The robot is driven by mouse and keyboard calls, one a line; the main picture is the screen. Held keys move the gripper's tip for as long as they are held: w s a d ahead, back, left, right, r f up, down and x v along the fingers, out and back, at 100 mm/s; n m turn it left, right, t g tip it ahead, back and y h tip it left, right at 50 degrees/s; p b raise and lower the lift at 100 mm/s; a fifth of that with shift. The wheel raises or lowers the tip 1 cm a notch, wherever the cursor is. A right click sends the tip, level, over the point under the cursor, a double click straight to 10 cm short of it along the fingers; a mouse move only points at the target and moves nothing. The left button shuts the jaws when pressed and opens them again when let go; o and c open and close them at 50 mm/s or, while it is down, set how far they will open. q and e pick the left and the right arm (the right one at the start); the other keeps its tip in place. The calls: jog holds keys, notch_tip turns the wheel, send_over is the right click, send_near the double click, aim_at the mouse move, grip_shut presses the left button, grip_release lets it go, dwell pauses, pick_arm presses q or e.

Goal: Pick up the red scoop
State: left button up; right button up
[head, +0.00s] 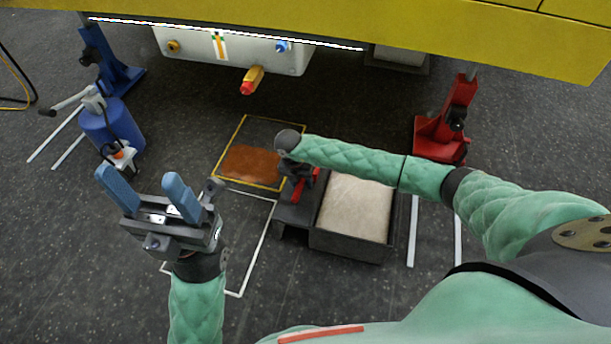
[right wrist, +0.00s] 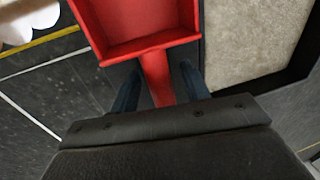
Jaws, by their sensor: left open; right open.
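The red scoop (right wrist: 135,28) fills the top of the right wrist view, with its open pan uppermost and its handle (right wrist: 158,82) pointing toward my right gripper (right wrist: 157,78). The gripper is open, with one dark finger on each side of the handle; I cannot tell whether either finger touches it. In the head view only small red parts of the scoop (head: 297,190) show beside the bin, the rest hidden by my right gripper (head: 296,172). My left gripper (head: 150,188) is open and empty, raised at the left with its blue fingers apart.
A dark bin (head: 346,243) of pale granular material stands right of the scoop. A yellow-edged tray (head: 266,131) with brown material lies behind left. Blue (head: 121,74) and red (head: 440,138) stands flank the area. A yellow structure (head: 440,30) overhangs the back.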

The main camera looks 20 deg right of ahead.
grip_shut()
